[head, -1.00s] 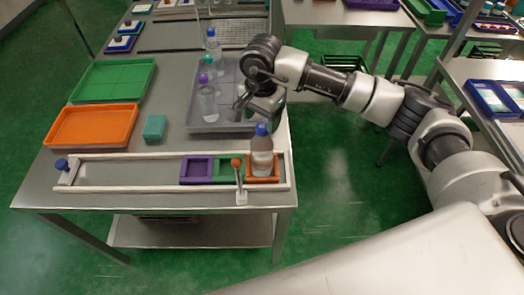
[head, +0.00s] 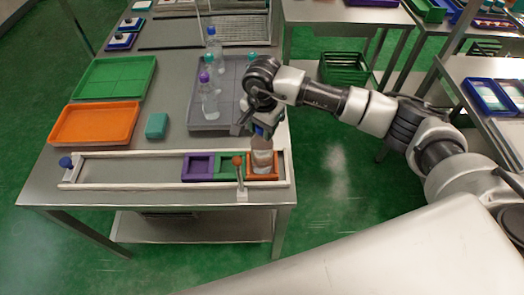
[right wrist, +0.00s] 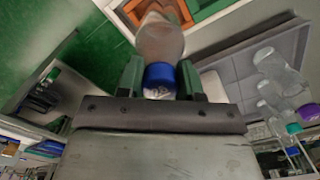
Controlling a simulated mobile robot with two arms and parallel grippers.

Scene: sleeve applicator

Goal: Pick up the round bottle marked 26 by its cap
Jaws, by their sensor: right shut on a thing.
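The round bottle (head: 262,160) has a clear body with a brownish tint and stands upright at the orange compartment (head: 277,171) at the right end of the rail frame. Its blue cap (right wrist: 159,80) carries a white mark in the right wrist view, which looks like 26 but is hard to read. My right gripper (head: 264,130) is above the bottle, shut on the cap, with one green finger on each side of it. The bottle body (right wrist: 160,38) extends beyond the fingers in the right wrist view. My left gripper is not in view.
A grey tray (head: 205,125) with several bottles stands behind. Orange (head: 95,123) and green (head: 113,77) trays and a teal block (head: 157,125) lie left.

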